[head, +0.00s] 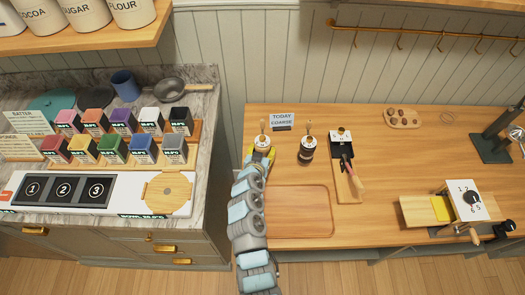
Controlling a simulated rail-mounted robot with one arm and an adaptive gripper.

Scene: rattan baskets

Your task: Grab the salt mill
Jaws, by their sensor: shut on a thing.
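My gripper (265,155) is at the left end of the wooden counter, its yellow fingers shut on the light-coloured mill (262,141), which I take to be the salt mill. This mill looks upright, and its lower part is hidden behind the fingers. I cannot tell whether its base touches the counter. A darker mill (307,150) with a pale top stands apart to the right of it. Any lettering on the mills is too small to read.
A sign reading "TODAY COARSE" (282,121) stands behind the mills. A black box with a white top (341,143) is right of the dark mill. A wooden tray (300,212) lies empty in front.

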